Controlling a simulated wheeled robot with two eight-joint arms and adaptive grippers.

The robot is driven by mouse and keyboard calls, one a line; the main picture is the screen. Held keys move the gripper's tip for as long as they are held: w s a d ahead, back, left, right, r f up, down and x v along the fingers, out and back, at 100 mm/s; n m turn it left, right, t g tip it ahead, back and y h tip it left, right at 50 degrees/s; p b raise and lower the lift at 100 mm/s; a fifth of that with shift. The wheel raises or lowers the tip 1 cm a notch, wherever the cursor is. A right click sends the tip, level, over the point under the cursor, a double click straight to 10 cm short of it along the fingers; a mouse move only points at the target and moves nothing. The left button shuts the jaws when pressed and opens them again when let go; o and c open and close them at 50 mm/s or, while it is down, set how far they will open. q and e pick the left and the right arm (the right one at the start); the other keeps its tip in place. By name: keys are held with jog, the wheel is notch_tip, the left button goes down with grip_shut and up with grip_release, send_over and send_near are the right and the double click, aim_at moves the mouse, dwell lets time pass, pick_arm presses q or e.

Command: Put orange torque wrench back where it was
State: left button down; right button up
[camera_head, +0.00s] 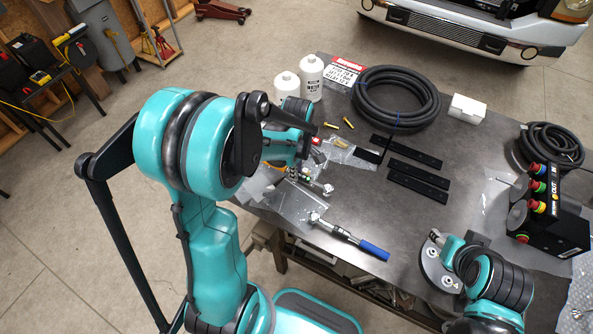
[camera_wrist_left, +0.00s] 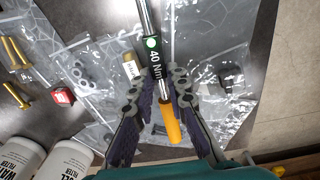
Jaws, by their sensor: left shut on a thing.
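The orange torque wrench shows in the left wrist view with its orange handle (camera_wrist_left: 171,124), steel shaft and a green dot beside a "40 Nm" label. My left gripper (camera_wrist_left: 156,88) is shut on it, with the wrench running between the two fingers. In the head view my left arm covers most of the gripper, and the metal head of the wrench (camera_head: 328,188) shows past it over the bench. A second torque wrench with a blue handle (camera_head: 373,250) lies on the bench nearer the front edge. My right arm is at the lower right; its fingers are not clear.
Clear plastic bags (camera_head: 290,203) of small parts lie around the wrench. White bottles (camera_head: 309,77), brass bolts (camera_head: 348,123), a black hose coil (camera_head: 437,100), flat black bars (camera_head: 414,165) and a button box (camera_head: 545,225) stand farther off. The bench (camera_head: 420,210) is bare between bars and blue wrench.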

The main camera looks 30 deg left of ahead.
pick_arm(q)
jog(key=shift+r, duration=0.1)
jog(key=c, duration=1.5)
grip_release()
jog(key=shift+r, duration=0.1)
notch_tip(320, 180, up, 11)
jog(key=p, duration=0.3)
jog(key=s+d+r+m+t, duration=0.2)
jog(key=s+m, duration=0.1)
jog(key=m, duration=0.3)
jog(key=s+d+r+m+t, duration=0.2)
jog(key=s+m, duration=0.1)
jog(key=m, duration=0.2)
jog(key=s+d+r+m+t, duration=0.1)
jog(key=s+d+m+t, duration=0.1)
jog(key=m, duration=0.4)
jog(key=shift+s+d+r+m+t, duration=0.1)
jog(key=shift+s+r+m+t, duration=0.15)
jog(key=shift+s, duration=0.3)
jog(key=shift+s+d+r+m+t, duration=0.1)
jog(key=shift+s+r+t, duration=0.05)
jog(key=shift+s+t, duration=0.3)
